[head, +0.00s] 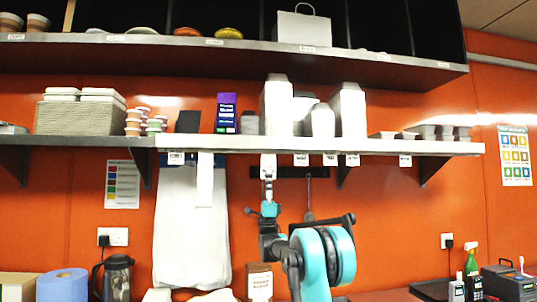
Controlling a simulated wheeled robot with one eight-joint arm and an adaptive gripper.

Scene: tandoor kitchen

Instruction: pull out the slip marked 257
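Several white slips hang from the front edge of the lower shelf. One is at the left (176,157), one long slip (205,180) hangs beside it, and others hang right of my arm (301,159), (330,159), (352,159), with one further right (405,160). Their print is too small to read, so I cannot tell which is marked 257. My gripper (268,175) is raised to the shelf edge, at a white piece that may be a slip. Whether its fingers are open or shut on it is too small to tell.
The lower shelf (440,149) carries white containers (277,105), a purple box (226,112) and stacked cartons (80,112). A white bag or apron (190,235) hangs left of my arm. Below are a blue roll (62,285), a jug (117,278) and a green spray bottle (471,265).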

